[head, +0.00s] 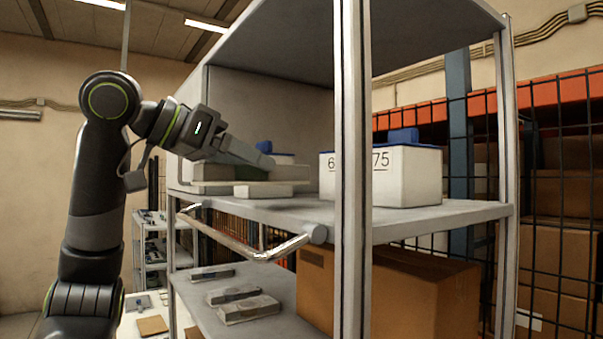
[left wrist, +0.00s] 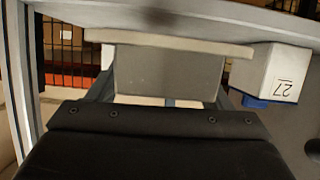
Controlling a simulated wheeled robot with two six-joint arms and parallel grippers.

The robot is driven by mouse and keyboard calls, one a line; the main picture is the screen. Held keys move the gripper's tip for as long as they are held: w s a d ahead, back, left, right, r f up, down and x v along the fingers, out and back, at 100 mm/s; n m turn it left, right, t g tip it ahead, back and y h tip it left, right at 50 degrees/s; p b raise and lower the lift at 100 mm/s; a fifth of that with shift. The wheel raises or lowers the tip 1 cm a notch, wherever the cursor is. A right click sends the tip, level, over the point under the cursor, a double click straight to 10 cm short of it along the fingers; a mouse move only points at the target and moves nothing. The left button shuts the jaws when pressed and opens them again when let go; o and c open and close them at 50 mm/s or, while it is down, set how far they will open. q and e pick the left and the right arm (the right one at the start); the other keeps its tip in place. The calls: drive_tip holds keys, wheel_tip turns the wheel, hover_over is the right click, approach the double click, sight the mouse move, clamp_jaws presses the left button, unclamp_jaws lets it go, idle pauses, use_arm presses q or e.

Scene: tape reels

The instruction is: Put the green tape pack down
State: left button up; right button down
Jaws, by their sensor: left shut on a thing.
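My left gripper (head: 267,160) reaches in from the left over the middle shelf of the grey rack. It is shut on the dull grey-green tape pack (head: 238,172). In the left wrist view the pack (left wrist: 165,75) fills the space between the two fingers. A flat pale board (head: 205,188) lies just under the pack, and it shows in the left wrist view as a pale strip (left wrist: 170,43) along the pack's edge. I cannot tell whether pack and board touch. My right gripper is not in view.
White boxes with blue tops (head: 408,175) stand to the right on the same shelf (head: 445,216). A rack post (head: 352,120) stands in front, and a metal handle bar (head: 240,246) runs below the shelf edge. Cardboard (head: 410,290) fills the lower shelf's right.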

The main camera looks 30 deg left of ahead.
sight(301, 184)
use_arm(q)
drive_tip(key=w, duration=0.1)
drive_tip(key=w+d+p, duration=0.1)
drive_tip(key=w, duration=0.1)
drive_tip(key=w+d+p, duration=0.1)
drive_tip(key=w, duration=0.1)
drive_tip(key=shift+w+d+r, duration=0.2)
drive_tip(key=shift+w+d, duration=0.05)
drive_tip(key=w+p, duration=0.1)
drive_tip(key=w+d, duration=0.1)
drive_tip(key=w, duration=0.1)
drive_tip(key=shift+d+f+p, duration=0.1)
drive_tip(key=shift+f+p, duration=0.1)
drive_tip(key=shift+p, duration=0.15)
drive_tip(key=shift+w, duration=0.2)
drive_tip(key=shift+w+d+r+p, duration=0.1)
drive_tip(key=shift+w+d+p, duration=0.15)
drive_tip(key=shift+p, duration=0.25)
drive_tip(key=shift+w+f, duration=0.2)
drive_tip(key=shift+f, duration=1.3)
drive_tip(key=shift+s+a+f+p, duration=0.15)
drive_tip(key=shift+f+p, duration=0.15)
drive_tip(key=shift+f, duration=0.15)
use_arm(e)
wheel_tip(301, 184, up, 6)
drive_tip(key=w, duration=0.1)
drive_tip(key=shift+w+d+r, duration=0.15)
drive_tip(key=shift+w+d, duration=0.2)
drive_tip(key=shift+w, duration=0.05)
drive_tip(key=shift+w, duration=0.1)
